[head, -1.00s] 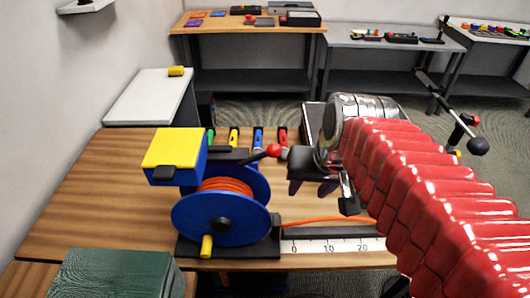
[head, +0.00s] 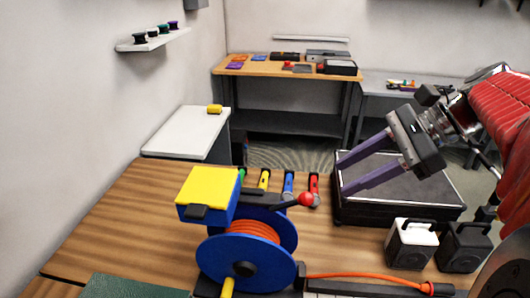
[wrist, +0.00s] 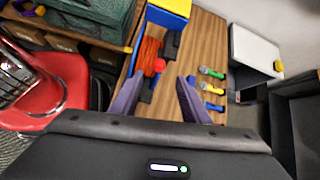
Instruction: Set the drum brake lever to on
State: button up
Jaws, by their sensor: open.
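The blue drum (head: 246,262) carries wound orange cable and stands on the wooden bench. Its brake lever (head: 285,201) is a dark bar with a red ball knob (head: 305,199), pointing right across the drum's top. The knob also shows in the wrist view (wrist: 159,65), between my finger lines and beyond the tips. My gripper (head: 340,173) is open and empty, with its two purple fingers pointing left, above and to the right of the knob and apart from it. Any on or off marking cannot be read.
A yellow-lidded blue box (head: 207,190) sits left of the lever. Several coloured connectors (head: 288,186) stand behind it. A black case (head: 400,195) and a white-fronted box (head: 411,244) are at right. An orange cable (head: 370,277) runs right. The bench's left side is clear.

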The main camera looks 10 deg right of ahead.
aim_at(304, 197)
jog(key=shift+a, duration=0.15)
jog(key=x, duration=1.3)
jog(key=shift+a+f, duration=0.15)
jog(key=shift+f, duration=0.2)
jog(key=shift+w+r, duration=0.1)
grip_shut()
dwell(0.5)
